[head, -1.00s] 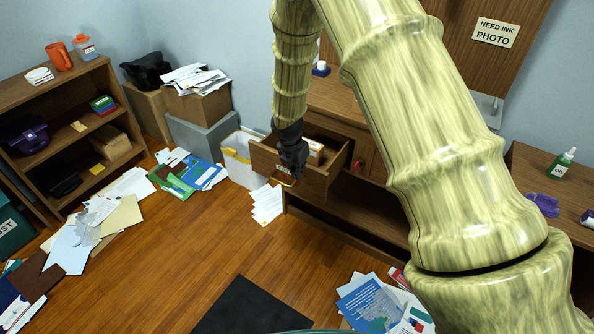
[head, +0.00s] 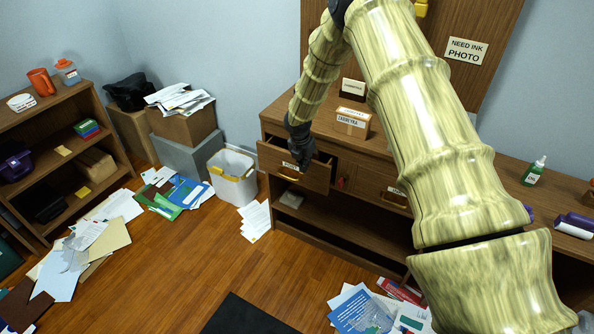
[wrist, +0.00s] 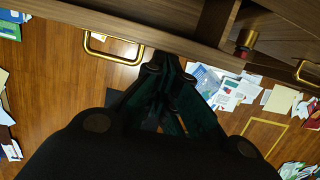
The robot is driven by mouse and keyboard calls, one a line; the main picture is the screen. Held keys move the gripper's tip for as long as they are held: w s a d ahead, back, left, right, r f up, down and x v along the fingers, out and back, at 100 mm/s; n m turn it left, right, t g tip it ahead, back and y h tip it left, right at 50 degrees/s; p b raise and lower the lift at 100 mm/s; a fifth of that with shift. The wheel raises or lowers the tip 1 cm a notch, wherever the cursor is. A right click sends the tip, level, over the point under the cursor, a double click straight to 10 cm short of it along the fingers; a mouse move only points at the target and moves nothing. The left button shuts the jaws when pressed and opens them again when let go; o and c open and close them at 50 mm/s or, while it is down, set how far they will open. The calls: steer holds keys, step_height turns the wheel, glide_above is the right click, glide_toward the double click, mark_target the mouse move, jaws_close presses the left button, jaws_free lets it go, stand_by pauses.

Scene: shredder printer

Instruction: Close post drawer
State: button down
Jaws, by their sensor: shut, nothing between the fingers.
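The wooden drawer (head: 312,176) at the left of the desk is partly open, its front standing out from the cabinet. It has a brass handle (head: 288,178) and a small label too small to read. My gripper (head: 303,163) is shut and empty, at the top of the drawer front. In the wrist view, the gripper (wrist: 158,62) reaches the drawer front's edge, to the right of the brass handle (wrist: 113,48). Exact contact cannot be told. Most of the drawer's inside is hidden.
A second drawer (head: 370,186) to the right looks shut, with a small red knob (head: 341,183) between them. A white bin (head: 232,178) stands left of the desk. A labelled box (head: 353,122) sits on the desktop. Papers (head: 375,305) lie on the floor.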

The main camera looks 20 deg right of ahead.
steer(key=shift+w+d, duration=0.9)
steer(key=shift+d, duration=0.25)
